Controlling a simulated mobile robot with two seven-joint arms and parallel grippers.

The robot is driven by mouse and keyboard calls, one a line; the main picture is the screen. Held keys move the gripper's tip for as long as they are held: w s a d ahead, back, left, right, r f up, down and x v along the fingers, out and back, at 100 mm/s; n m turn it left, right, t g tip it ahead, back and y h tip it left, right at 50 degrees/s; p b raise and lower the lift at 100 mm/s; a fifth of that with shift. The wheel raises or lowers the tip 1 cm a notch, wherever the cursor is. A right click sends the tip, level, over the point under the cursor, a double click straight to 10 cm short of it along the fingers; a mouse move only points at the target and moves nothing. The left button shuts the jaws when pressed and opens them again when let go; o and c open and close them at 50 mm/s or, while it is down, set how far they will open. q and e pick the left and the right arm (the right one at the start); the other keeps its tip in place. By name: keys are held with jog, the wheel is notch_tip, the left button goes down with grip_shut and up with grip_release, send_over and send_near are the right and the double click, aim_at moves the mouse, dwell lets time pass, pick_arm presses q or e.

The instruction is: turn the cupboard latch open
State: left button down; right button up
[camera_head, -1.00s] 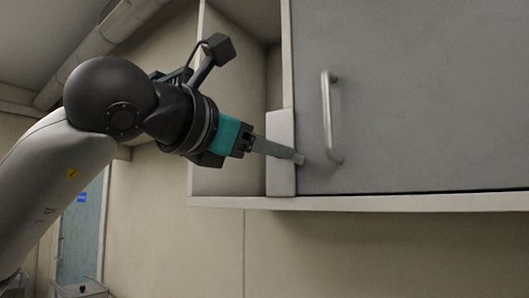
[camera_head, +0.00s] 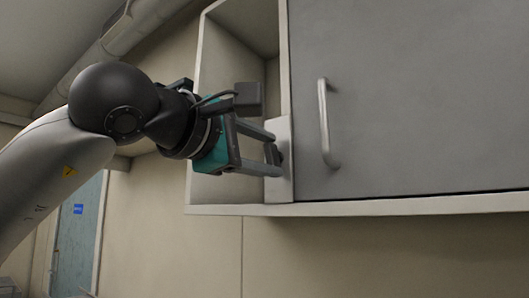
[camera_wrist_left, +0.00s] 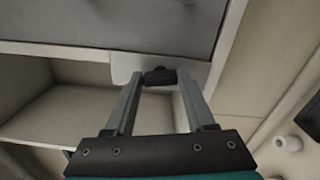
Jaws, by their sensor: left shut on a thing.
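The cupboard latch (camera_head: 272,153) is a small dark knob on a pale plate at the lower left edge of the grey cupboard door (camera_head: 420,90). My left gripper (camera_head: 275,154) reaches it from the left, with its two fingers one above the other and the latch between their tips. The left wrist view shows the dark latch (camera_wrist_left: 159,77) between the two fingertips, on the pale plate (camera_wrist_left: 195,72). The gripper is shut on it. The fingertips partly hide the latch. My right gripper is not in view.
A vertical metal handle (camera_head: 325,125) is on the door, just right of the latch. An open shelf compartment (camera_head: 225,70) lies left of the door, behind my gripper. The cupboard's bottom edge (camera_head: 380,207) runs below, with bare wall under it.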

pick_arm(q)
jog(key=shift+m, duration=1.2)
jog(key=shift+c, duration=1.2)
grip_release()
jog(key=b+v, duration=0.2)
jog(key=v, duration=1.3)
jog(key=shift+s, duration=0.2)
jog(key=shift+a, duration=0.1)
